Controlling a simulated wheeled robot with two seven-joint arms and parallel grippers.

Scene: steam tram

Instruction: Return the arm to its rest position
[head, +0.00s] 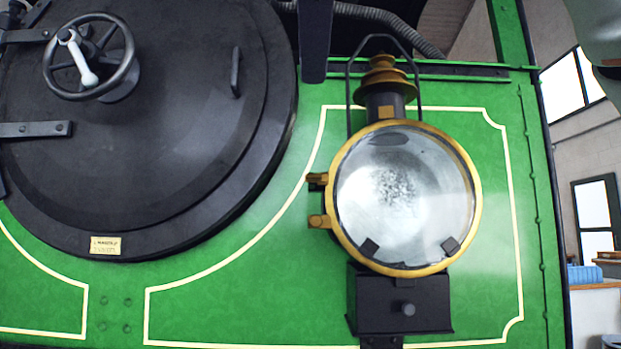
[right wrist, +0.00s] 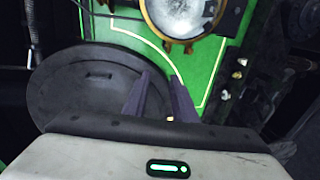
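My right gripper (right wrist: 161,77) shows in the right wrist view, with two dark fingers apart and nothing between them. The fingers point toward the tram front and touch nothing that I can see. In the head view, a pale rounded part at the top right corner seems to be part of my right arm; its fingers cannot be made out there. My left gripper is in neither view.
A brass-rimmed lamp (head: 405,200) stands on the green tram front (head: 240,290). Left of it is the round black door (head: 190,130) with a handwheel (head: 90,58). The lamp also shows in the right wrist view (right wrist: 185,14). Windows and a blue object (head: 585,274) lie farther right.

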